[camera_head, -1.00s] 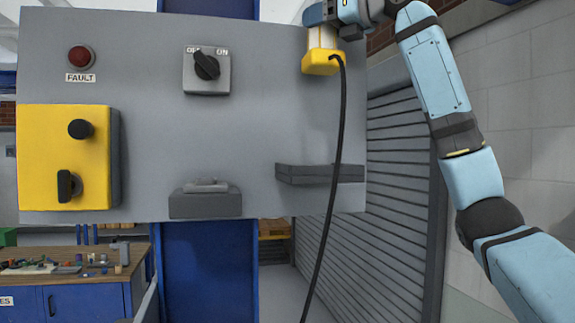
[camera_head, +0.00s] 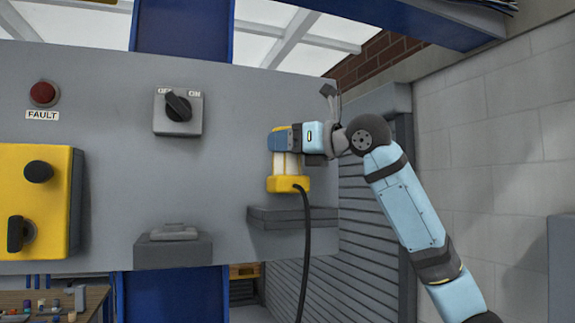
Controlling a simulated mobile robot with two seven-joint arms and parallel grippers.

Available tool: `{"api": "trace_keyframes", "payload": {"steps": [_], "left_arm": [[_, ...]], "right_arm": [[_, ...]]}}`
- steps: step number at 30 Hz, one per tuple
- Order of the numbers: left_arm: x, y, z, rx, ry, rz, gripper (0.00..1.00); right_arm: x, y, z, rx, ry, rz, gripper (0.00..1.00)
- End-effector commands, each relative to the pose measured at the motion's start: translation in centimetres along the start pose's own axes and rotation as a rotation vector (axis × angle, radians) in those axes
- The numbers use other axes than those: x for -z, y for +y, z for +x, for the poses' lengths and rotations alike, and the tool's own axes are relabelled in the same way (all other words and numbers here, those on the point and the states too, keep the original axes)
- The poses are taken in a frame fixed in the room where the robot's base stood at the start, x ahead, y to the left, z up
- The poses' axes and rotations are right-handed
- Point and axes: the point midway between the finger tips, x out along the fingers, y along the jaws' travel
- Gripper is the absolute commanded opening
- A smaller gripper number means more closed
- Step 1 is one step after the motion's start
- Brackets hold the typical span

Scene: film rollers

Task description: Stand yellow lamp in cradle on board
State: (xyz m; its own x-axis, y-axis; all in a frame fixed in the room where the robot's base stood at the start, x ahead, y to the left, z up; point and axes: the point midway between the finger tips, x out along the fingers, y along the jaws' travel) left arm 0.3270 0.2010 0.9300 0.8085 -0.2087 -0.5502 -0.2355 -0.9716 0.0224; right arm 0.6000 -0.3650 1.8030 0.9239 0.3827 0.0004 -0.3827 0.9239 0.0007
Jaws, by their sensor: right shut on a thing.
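The yellow lamp (camera_head: 288,184) is upright, with a yellow base, a pale body and a black cable hanging from its base. My right gripper (camera_head: 286,140) is shut on the lamp's upper part and hides its top. The dark grey cradle (camera_head: 293,222) sticks out from the lower right of the grey board (camera_head: 218,75). The lamp's base is just above the cradle and seems apart from it by a small gap; its exact depth over the cradle is hard to tell. The cable passes in front of the cradle. My left gripper is not in view.
On the board are a red fault light (camera_head: 42,93), an off/on switch (camera_head: 178,111), a yellow control box (camera_head: 35,200) and a grey block (camera_head: 173,248) left of the cradle. A bench with small parts (camera_head: 60,303) is at the lower left.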

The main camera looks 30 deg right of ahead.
Motion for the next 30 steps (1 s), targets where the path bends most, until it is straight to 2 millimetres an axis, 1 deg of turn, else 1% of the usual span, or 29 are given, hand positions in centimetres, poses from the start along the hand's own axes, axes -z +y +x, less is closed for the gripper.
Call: {"api": "trace_keyframes", "payload": {"steps": [4,7,12,18,25,26,27,29,30], "left_arm": [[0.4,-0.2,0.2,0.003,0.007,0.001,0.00],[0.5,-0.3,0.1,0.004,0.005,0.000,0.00],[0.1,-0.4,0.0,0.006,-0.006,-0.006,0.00],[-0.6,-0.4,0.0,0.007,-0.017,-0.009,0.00],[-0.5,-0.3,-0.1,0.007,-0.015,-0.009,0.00],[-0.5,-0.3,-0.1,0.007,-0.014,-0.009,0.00],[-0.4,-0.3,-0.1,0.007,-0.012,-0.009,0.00],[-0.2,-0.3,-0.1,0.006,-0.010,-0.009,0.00],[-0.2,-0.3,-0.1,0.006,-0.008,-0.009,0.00]], "right_arm": [[0.9,0.0,-0.1,0.000,-0.001,0.000,0.07],[2.1,0.0,0.0,0.000,0.001,0.000,0.07],[3.9,0.0,0.0,0.001,0.000,-0.001,0.07],[4.2,0.0,-0.1,0.001,-0.002,-0.001,0.07],[4.5,0.0,-0.1,0.001,-0.001,-0.001,0.07],[4.6,0.0,0.0,0.001,0.000,-0.001,0.61],[4.5,0.0,0.0,0.000,-0.001,-0.001,0.70],[4.5,0.0,0.0,0.000,0.000,-0.001,0.84],[4.5,0.0,0.0,0.000,0.000,-0.001,0.84]]}}
